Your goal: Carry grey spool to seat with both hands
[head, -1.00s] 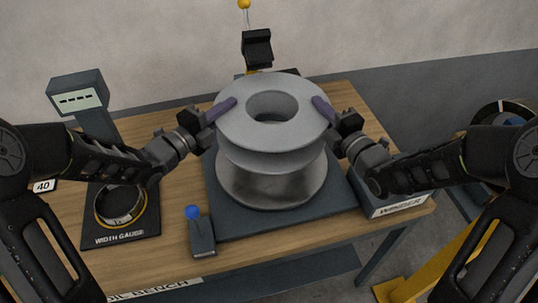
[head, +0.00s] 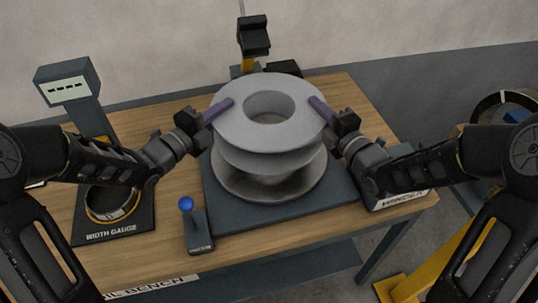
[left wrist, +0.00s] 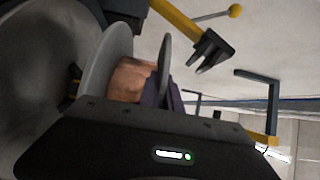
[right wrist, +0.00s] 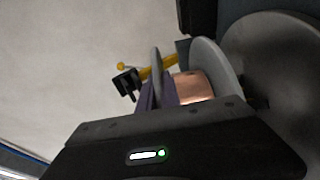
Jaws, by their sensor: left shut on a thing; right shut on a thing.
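The grey spool (head: 233,133) is upright, with two broad flanges and a central hole. Copper winding (left wrist: 130,80) shows between its flanges in the left wrist view, and again in the right wrist view (right wrist: 192,87). My left gripper (head: 223,107) is shut on the left side of the top flange with purple fingers. My right gripper (head: 320,107) is shut on its right side. The spool is over a wider grey round disc (head: 232,185) on a dark base plate (head: 255,216). The spool hides the disc's middle; I cannot tell whether they touch.
The width gauge (head: 112,231) with a dark ring and a grey display post (head: 65,85) stand at the left. A blue-knobbed lever (head: 198,228) is in front. The winder box (head: 405,200) is at the right. A black-and-yellow arm (head: 253,38) rises behind.

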